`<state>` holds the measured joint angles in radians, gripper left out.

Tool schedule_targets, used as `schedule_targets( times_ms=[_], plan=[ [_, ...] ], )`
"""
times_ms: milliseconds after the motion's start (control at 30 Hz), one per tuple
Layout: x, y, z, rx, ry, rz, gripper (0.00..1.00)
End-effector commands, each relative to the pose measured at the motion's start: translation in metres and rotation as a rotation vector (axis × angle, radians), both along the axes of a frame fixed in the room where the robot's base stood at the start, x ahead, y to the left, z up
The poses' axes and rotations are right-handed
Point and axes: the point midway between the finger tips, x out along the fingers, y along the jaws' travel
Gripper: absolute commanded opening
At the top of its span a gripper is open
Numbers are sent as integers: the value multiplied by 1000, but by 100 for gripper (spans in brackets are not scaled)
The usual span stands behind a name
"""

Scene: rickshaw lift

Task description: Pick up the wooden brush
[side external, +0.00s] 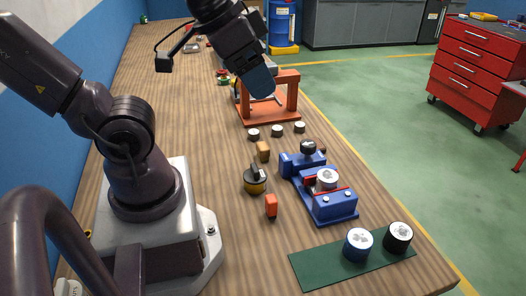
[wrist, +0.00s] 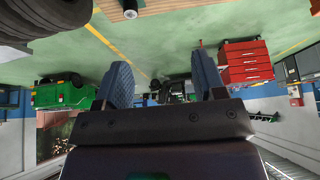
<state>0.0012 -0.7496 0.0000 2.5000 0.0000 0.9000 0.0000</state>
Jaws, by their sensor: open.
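A small tan-brown block (side external: 263,151), which may be the wooden brush, stands on the wooden table near its middle; its bristles cannot be made out. My gripper (side external: 260,84) is raised above the far part of the table, in front of an orange stand and well apart from the block. In the wrist view my gripper (wrist: 161,78) has its two blue fingers wide apart with nothing between them. The block does not show in the wrist view.
An orange stand (side external: 290,92) is behind. A green mat (side external: 310,268) carries two cylinders. Table left of the block is clear.

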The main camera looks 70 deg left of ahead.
Motion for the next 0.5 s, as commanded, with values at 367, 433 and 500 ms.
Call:
schedule_targets(
  times_ms=[367,433,500],
  plan=[
    [30,20,-68,-87,322,120,64],
    [39,30,-88,-111,380,208,64],
    [47,43,-108,-127,429,316,64]
  ],
)
